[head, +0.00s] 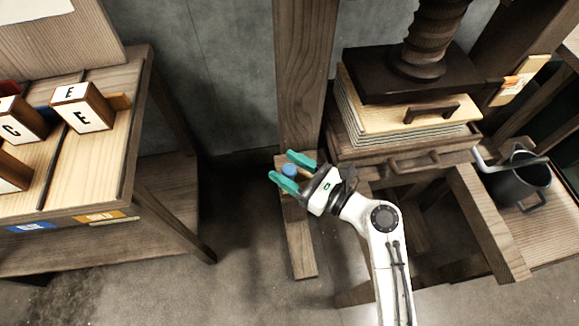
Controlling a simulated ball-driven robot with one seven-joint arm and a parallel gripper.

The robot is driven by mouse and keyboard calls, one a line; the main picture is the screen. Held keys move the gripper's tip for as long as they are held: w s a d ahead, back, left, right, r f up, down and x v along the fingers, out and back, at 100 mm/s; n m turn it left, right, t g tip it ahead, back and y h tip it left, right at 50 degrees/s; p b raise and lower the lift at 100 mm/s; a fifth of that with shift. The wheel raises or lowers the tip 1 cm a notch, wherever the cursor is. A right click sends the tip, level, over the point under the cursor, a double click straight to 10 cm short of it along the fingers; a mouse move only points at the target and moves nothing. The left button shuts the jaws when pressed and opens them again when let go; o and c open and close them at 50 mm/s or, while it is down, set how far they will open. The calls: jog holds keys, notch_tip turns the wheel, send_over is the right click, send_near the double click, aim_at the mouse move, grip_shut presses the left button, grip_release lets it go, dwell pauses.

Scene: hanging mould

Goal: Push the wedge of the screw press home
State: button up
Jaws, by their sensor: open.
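The screw press stands at the right, with a dark ribbed screw (432,40) above a dark pressing plate (415,75). Under the plate lies a stack of pale boards (410,118) with a dark handle on top. My gripper (280,165) is open, its two green fingers pointing up and left beside the press's left post (303,80). A small blue knob (289,170) shows between the fingers, with a yellowish part below it. Whether the fingers touch it I cannot tell. I cannot tell for certain which part is the wedge; the knob's lower part is hidden by my gripper.
A wooden table (60,190) with lettered blocks (83,108) stands at the left. A dark pot (518,182) sits on a low shelf at the right. A pale piece with an orange label (515,83) is on the right post. Floor between table and press is clear.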

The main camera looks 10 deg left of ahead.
jog(key=shift+a, duration=0.1)
grip_shut()
dwell(0.5)
